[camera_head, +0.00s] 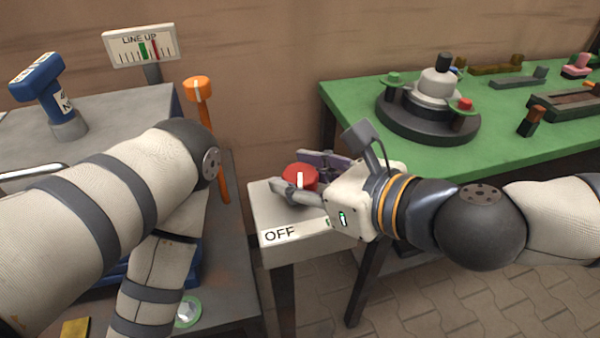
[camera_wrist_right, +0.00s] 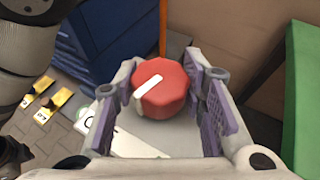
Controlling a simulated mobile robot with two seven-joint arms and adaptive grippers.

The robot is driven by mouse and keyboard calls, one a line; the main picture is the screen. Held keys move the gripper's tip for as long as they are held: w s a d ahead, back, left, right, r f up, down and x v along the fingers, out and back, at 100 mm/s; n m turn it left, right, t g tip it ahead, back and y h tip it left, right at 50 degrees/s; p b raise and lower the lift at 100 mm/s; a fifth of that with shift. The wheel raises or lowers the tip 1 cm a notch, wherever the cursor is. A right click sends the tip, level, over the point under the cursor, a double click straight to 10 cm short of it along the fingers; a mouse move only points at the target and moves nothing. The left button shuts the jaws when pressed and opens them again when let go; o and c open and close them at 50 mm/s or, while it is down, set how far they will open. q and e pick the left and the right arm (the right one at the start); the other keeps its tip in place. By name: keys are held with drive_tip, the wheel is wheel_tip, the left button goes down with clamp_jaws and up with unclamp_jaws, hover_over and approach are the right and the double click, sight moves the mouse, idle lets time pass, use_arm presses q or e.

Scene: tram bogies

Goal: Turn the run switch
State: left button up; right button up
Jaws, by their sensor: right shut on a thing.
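The run switch is a red knob (camera_head: 300,176) with a white pointer line, on top of a pale grey stand (camera_head: 262,215). A label on the stand's front edge reads OFF (camera_head: 280,233). My right gripper (camera_head: 304,178) comes in from the right and is shut on the knob, a finger at each side. In the right wrist view the knob (camera_wrist_right: 163,88) sits between the purple finger pads, its white line slanting from upper right to lower left. My left arm crosses the left of the head view; its gripper is out of view.
A green table (camera_head: 350,110) on the right bears a dark round fixture (camera_head: 428,118) and several small parts. A grey bench (camera_head: 110,98) on the left holds a blue-handled tool (camera_head: 45,85). An orange-headed lever (camera_head: 198,90) and a LINE UP gauge (camera_head: 140,45) stand behind.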

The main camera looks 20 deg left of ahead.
drive_tip(key=n+g+y, duration=0.1)
drive_tip(key=n+g, duration=0.2)
drive_tip(key=g, duration=0.1)
drive_tip(key=shift+w+n, duration=0.15)
drive_tip(key=shift+n, duration=0.25)
drive_tip(key=shift+n+g, duration=0.9)
drive_tip(key=shift+g, duration=0.2)
drive_tip(key=n+g, duration=0.2)
drive_tip(key=g, duration=0.1)
drive_tip(key=shift+f, duration=0.2)
use_arm(q)
drive_tip(key=shift+s+f+g+b, duration=0.4)
drive_tip(key=shift+s+f+b, duration=0.65)
drive_tip(key=shift+f, duration=0.15)
use_arm(e)
drive_tip(key=shift+n+g+h, duration=0.7)
drive_tip(key=shift+n+g, duration=1)
drive_tip(key=shift+n, duration=0.1)
drive_tip(key=shift+s+r, duration=0.1)
drive_tip(key=shift+s, duration=0.1)
drive_tip(key=o, duration=1.2)
drive_tip(key=shift+w, duration=0.1)
